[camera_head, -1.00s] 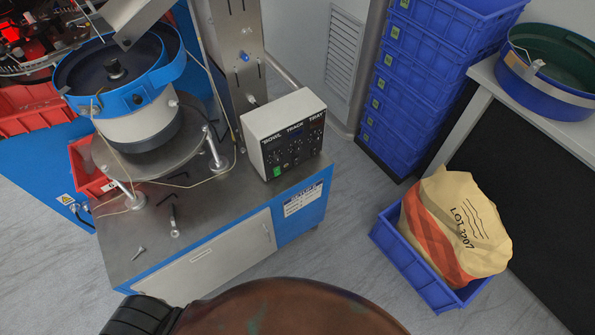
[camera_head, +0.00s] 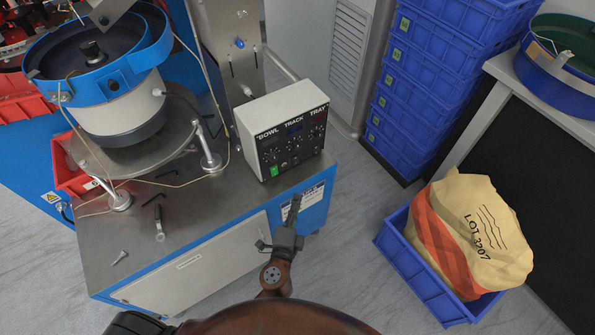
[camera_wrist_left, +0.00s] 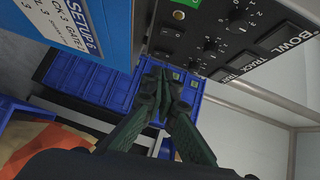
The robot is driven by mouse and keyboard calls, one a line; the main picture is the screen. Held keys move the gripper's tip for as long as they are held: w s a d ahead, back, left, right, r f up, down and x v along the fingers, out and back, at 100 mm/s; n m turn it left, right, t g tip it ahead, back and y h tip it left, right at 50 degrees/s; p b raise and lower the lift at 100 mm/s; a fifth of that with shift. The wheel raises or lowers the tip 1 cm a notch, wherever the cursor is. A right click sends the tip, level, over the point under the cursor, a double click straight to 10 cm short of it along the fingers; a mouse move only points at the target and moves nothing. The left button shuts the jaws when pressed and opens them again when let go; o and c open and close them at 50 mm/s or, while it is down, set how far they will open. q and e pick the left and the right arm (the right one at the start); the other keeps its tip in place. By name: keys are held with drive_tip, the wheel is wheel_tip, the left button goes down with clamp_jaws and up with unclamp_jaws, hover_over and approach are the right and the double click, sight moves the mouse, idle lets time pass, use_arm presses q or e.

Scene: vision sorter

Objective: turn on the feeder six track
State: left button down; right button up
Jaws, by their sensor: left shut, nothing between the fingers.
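The feeder's control box (camera_head: 298,139) stands on the front right of the metal-topped cabinet, with sections marked BOWL, TRACK and TRAY, several dark knobs and a green switch (camera_head: 273,170) at its lower left. My left gripper (camera_head: 295,202) is shut and empty, in front of and below the box near the cabinet's front edge, apart from it. In the left wrist view the box's panel (camera_wrist_left: 215,45) fills the upper right, with knobs and part of the TRACK label showing. The shut fingertips (camera_wrist_left: 166,82) lie just past the panel's edge. My right gripper is not in view.
The blue bowl feeder (camera_head: 100,60) stands left of the box, with loose tools (camera_head: 160,222) on the cabinet top (camera_head: 190,220). A blue crate (camera_head: 415,275) holds a sack (camera_head: 470,235) at right. Stacked blue crates (camera_head: 425,75) stand behind. Floor between is clear.

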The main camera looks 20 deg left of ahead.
sight(299, 162)
use_arm(q)
drive_tip(key=shift+w, duration=0.1)
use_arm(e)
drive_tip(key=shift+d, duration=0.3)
